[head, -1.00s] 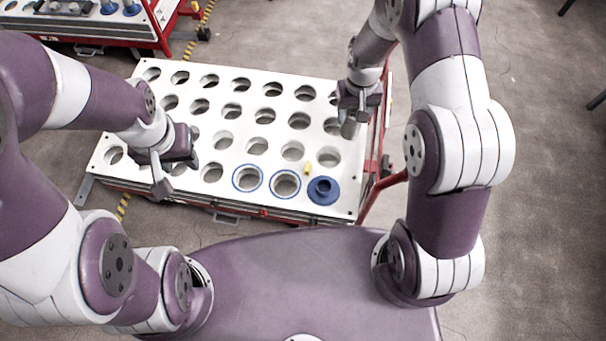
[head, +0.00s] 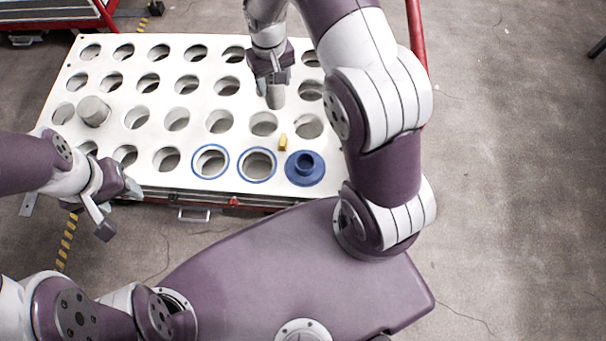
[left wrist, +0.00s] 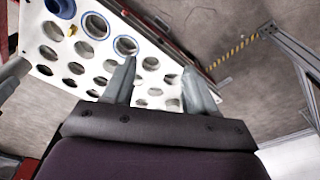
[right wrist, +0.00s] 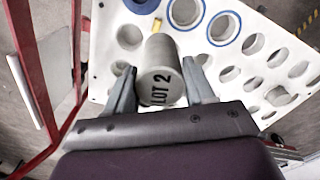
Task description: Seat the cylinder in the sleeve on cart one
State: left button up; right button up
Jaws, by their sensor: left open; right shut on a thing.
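My right gripper (head: 272,80) is shut on a grey cylinder (head: 276,97) and holds it above the right part of the white perforated cart top (head: 205,111). The cylinder shows "LOT 2" on its end in the right wrist view (right wrist: 160,85). A blue flanged sleeve (head: 305,168) stands at the cart's front right corner, nearer the robot than the held cylinder; its edge also shows in the right wrist view (right wrist: 143,5). My left gripper (head: 118,208) is open and empty at the cart's front left edge. Its spread fingers show in the left wrist view (left wrist: 158,84).
Another grey cylinder (head: 93,110) sits in a hole at the cart's left. Two front holes have blue rings (head: 257,164). A small yellow piece (head: 283,142) stands behind the sleeve. A red-framed cart (head: 60,18) is at the back left. Open floor lies to the right.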

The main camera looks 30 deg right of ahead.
pick_arm(q)
jog(key=o, duration=0.5)
notch_tip(320, 180, down, 15)
jog(key=b, duration=1)
jog(key=shift+f, duration=0.2)
pick_arm(e)
jog(key=s+d+f+m+b, duration=0.1)
jog(key=f+b, duration=0.3)
jog(key=f, duration=0.6)
jog(key=s+d+f+m+b, duration=0.2)
jog(key=s+f+m+b, duration=0.2)
jog(key=f, duration=0.6)
jog(key=s+d+f+m+b, duration=0.1)
jog(key=f+b, duration=0.4)
jog(key=f, duration=0.5)
jog(key=shift+s+d+f+m+b, duration=0.1)
jog(key=shift+s+d+m+b, duration=0.1)
jog(key=shift+s+m, duration=0.2)
jog(key=shift+s+d+m+b, duration=0.1)
jog(key=shift+s+m+b, duration=0.05)
jog(key=shift+s+m, duration=0.25)
pick_arm(q)
notch_tip(320, 180, down, 13)
pick_arm(e)
jog(key=shift+f, duration=0.2)
jog(key=shift+f, duration=0.2)
jog(key=o, duration=1.4)
